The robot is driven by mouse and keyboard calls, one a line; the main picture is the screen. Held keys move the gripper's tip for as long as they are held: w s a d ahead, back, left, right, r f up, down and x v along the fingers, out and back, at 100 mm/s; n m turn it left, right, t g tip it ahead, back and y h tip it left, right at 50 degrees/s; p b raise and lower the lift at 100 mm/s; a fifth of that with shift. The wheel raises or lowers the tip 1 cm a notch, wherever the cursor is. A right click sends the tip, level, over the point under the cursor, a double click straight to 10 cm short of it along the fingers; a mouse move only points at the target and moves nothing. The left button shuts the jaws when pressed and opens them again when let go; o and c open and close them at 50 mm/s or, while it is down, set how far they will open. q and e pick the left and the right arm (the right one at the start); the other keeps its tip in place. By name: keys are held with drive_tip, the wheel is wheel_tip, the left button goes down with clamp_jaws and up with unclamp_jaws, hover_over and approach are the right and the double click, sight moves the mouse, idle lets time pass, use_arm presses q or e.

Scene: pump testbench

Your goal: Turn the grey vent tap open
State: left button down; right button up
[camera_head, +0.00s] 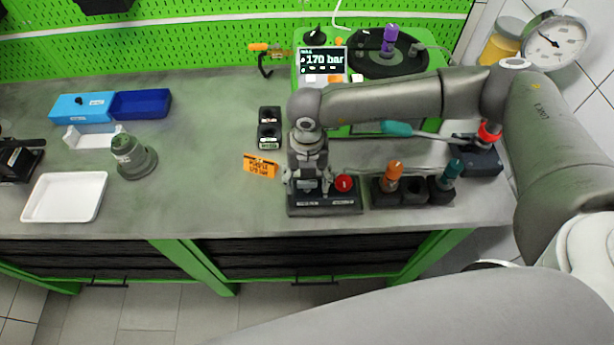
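My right gripper (308,186) points down over the left part of a small black panel (325,208) at the front edge of the bench. A red knob (344,183) stands on the right part of the panel, just right of the gripper. I cannot make out the grey vent tap clearly; the gripper covers the left part of the panel. The fingers are too small and dark to tell whether they are open or shut, or touching anything. My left gripper is not in view.
An orange tag (260,165) lies left of the panel. A black rack (413,196) with orange and teal-topped pieces stands right of it. Behind is a display (324,62) reading 170 bar. A white tray (64,198) lies far left.

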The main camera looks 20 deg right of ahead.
drive_tip(key=c, duration=0.8)
drive_tip(key=shift+f+n+b, duration=0.15)
drive_tip(key=shift+n+b, duration=0.25)
drive_tip(key=shift+b, duration=0.35)
drive_tip(key=n+b, duration=1.3)
drive_tip(key=b, duration=0.6)
drive_tip(key=shift+f+n, duration=0.1)
drive_tip(key=shift+n, duration=0.3)
use_arm(q)
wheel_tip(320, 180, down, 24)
drive_tip(key=b, duration=0.3)
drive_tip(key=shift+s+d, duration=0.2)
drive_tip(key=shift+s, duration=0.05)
use_arm(e)
drive_tip(key=shift+r+n, duration=0.25)
drive_tip(key=shift+n, duration=1.45)
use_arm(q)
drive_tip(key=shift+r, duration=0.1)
use_arm(e)
drive_tip(key=o, duration=1)
